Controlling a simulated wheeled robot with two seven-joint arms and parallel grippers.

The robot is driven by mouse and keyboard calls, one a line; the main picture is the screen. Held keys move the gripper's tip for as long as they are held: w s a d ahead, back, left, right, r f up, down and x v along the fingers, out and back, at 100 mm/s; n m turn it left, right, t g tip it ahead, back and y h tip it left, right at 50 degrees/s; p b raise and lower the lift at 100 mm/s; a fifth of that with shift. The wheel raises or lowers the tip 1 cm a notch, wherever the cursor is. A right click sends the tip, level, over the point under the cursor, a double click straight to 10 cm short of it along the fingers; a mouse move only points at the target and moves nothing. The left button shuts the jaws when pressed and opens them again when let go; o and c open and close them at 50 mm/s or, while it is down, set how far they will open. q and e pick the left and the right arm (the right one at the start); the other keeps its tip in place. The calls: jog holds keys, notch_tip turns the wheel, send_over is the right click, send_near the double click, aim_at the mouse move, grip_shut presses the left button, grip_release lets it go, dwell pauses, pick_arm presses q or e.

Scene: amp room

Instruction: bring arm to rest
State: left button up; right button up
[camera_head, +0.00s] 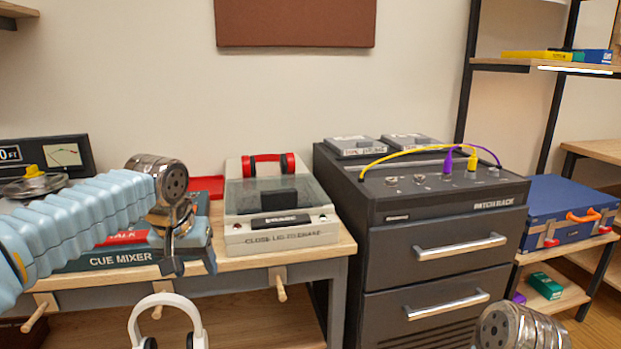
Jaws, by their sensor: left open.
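My left arm (85,225) comes in from the left, light blue and ribbed, with a metal wrist (160,178). My left gripper (190,265) hangs below that wrist, open, with nothing seen between its fingers. It is in front of the cue mixer (120,257) on the wooden bench and hides part of it. A metal part of my right arm (515,328) shows at the bottom right, in front of the patch bay cabinet. The fingers of my right gripper are out of the picture.
A tape eraser (285,237) with a clear lid stands on the bench. The dark patch bay cabinet (435,225) has a yellow cable (405,152) and a purple cable on top. White headphones (165,307) hang below the bench edge. A blue case (565,213) sits on the right shelf.

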pick_arm(q)
jog(key=s+d+f+g+h, duration=0.1)
jog(key=d+f, duration=0.2)
jog(key=f, duration=0.8)
jog(key=s+d+f+m+h, duration=0.1)
jog(key=d+f, duration=0.2)
jog(key=f, duration=0.7)
jog(key=s+d+f+g+h, duration=0.1)
jog(key=d+f, duration=0.2)
jog(key=f, duration=0.8)
jog(key=s+d+f+n+g, duration=0.1)
jog(key=s+d+f+n, duration=0.1)
jog(key=s+f, duration=1.5)
jog(key=shift+s+f+h, duration=0.15)
jog(key=shift+s+h, duration=0.25)
jog(key=shift+s, duration=0.75)
